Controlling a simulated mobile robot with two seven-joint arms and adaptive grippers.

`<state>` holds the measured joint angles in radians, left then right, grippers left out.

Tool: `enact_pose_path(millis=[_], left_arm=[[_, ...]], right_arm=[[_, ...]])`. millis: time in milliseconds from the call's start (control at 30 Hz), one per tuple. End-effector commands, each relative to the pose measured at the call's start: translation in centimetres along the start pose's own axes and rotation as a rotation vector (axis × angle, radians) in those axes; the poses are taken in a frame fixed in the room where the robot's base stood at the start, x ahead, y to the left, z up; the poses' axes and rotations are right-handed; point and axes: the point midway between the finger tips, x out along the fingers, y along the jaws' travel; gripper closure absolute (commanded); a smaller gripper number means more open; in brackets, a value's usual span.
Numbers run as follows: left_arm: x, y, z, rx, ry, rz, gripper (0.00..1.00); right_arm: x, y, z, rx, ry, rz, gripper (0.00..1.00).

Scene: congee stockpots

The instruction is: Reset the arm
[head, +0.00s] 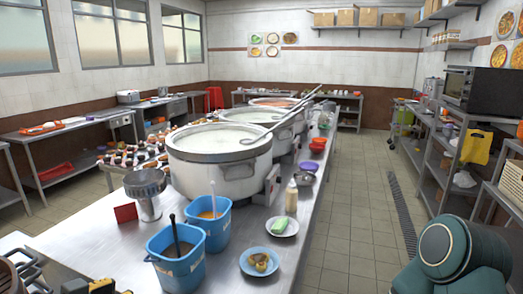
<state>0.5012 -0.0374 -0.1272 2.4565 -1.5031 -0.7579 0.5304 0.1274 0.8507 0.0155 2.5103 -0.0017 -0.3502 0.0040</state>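Dark jointed parts that look like my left gripper (28,272) show at the lower left corner, cut off by the picture's edges. I cannot tell whether it is open or shut, or whether it holds anything. A rounded green link of my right arm (450,258) shows at the lower right, over the floor beside the table. My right gripper is out of view. The steel table (330,215) runs away from me with large stockpots on it. The nearest stockpot (220,170) is full of white congee, and a long ladle (285,118) lies across its rim.
Near the front stand two blue buckets (176,268), a metal canister (147,195), a blue plate with food (259,262), a white plate (282,227) and a squeeze bottle (291,197). A black and yellow object (95,287) is at the bottom edge. The tiled aisle (350,200) is clear.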

Motion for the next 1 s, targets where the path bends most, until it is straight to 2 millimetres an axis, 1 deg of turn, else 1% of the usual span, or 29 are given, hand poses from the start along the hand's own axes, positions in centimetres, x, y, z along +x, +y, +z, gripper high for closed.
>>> enact_pose_path(millis=[33, 167, 267, 367, 433, 533, 567, 600, 667, 700, 800, 900, 1000], left_arm=[[1.4, 0.3, 0.7, -0.034, -0.011, 0.005, 0.61], [4.4, 1.0, 2.8, -0.128, -0.050, -0.009, 0.61], [7.0, 2.0, 5.0, -0.212, -0.101, -0.018, 0.61], [9.7, 3.9, 8.2, -0.307, -0.187, -0.026, 0.61], [11.6, 5.8, 10.9, -0.378, -0.270, -0.032, 0.61], [13.5, 9.2, 15.4, -0.475, -0.413, -0.042, 0.61], [13.9, 10.3, 16.7, -0.500, -0.459, -0.043, 0.61], [14.2, 11.8, 18.5, -0.532, -0.523, -0.047, 0.61], [14.3, 14.1, 21.0, -0.575, -0.617, -0.051, 0.61], [14.2, 15.6, 22.5, -0.599, -0.675, -0.053, 0.61], [13.6, 18.6, 25.5, -0.644, -0.801, -0.060, 0.61], [13.0, 20.5, 27.3, -0.670, -0.883, -0.066, 0.61], [12.6, 21.4, 28.1, -0.685, -0.922, -0.072, 0.61]], right_arm=[[0.0, 0.0, -0.1, 0.000, 0.002, 0.000, 0.53], [0.1, 0.0, -0.1, 0.000, 0.002, 0.000, 0.53], [0.0, 0.0, -0.1, 0.000, 0.002, 0.000, 0.53], [0.0, 0.0, -0.1, 0.000, 0.001, 0.000, 0.53], [0.0, 0.0, -0.1, 0.000, 0.001, 0.000, 0.53], [0.0, 0.0, -0.1, 0.000, 0.002, 0.000, 0.53], [0.0, 0.0, -0.1, 0.000, 0.002, 0.000, 0.53], [0.0, 0.0, -0.1, 0.000, 0.002, 0.000, 0.53], [0.0, 0.0, -0.1, 0.000, 0.002, 0.000, 0.53], [0.0, 0.0, -0.1, 0.000, 0.002, 0.000, 0.53], [0.0, 0.0, -0.1, 0.000, 0.002, 0.000, 0.53], [0.0, 0.0, -0.1, 0.000, 0.002, 0.000, 0.53], [0.0, 0.0, -0.1, 0.000, 0.002, 0.000, 0.53]])
